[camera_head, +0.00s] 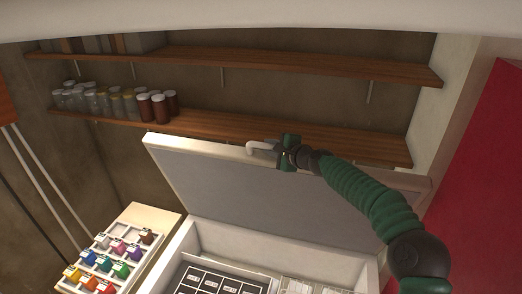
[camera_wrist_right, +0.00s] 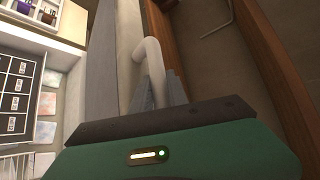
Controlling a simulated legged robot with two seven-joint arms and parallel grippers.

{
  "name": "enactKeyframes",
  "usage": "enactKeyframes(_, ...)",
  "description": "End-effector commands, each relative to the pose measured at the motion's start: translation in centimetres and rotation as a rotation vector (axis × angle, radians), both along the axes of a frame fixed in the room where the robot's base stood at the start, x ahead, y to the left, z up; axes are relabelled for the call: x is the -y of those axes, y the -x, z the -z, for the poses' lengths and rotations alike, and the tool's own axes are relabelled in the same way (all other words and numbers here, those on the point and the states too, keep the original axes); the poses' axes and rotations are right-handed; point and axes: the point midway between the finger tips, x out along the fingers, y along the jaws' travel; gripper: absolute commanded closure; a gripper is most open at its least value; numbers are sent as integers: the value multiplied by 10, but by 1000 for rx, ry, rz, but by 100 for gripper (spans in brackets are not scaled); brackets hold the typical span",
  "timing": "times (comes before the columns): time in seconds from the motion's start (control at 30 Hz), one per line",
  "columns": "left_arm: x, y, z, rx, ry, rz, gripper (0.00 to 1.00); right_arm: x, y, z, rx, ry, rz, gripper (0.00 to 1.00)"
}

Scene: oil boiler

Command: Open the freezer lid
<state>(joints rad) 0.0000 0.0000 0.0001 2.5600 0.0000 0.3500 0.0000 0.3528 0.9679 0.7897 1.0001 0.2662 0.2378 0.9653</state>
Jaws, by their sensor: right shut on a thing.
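The freezer (camera_head: 207,238) is a white chest in the lower middle of the head view. Its lid (camera_head: 230,178) is raised and tilted back, with the grey inner face showing and the interior open to view. A white curved handle (camera_head: 258,146) stands at the lid's upper edge. My right gripper (camera_head: 281,149) is at this handle, shut on it. In the right wrist view the handle (camera_wrist_right: 150,62) runs down between the grey fingers (camera_wrist_right: 160,92), beside the lid's edge (camera_wrist_right: 128,45). My left gripper is not in view.
Two wooden shelves (camera_head: 300,138) run along the wall behind the lid; jars (camera_head: 130,104) stand on the lower one. A rack of coloured items (camera_head: 110,256) is left of the freezer. Dark labelled boxes (camera_head: 218,282) lie inside it. A red panel (camera_head: 490,190) is at right.

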Motion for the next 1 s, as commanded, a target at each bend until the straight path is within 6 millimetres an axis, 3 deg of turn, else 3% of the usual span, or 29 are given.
enactKeyframes(0.03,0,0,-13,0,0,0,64,4,-6,-7,-2,-1,1,100)
enactKeyframes(0.3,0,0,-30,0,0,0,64,16,-27,-9,-1,2,-1,100)
enactKeyframes(0.83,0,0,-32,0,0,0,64,19,-31,-8,-2,2,-1,100)
enactKeyframes(0.87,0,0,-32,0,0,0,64,19,-31,-8,-3,1,-1,79)
enactKeyframes(1.0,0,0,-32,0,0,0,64,19,-31,-8,-2,1,-1,60)
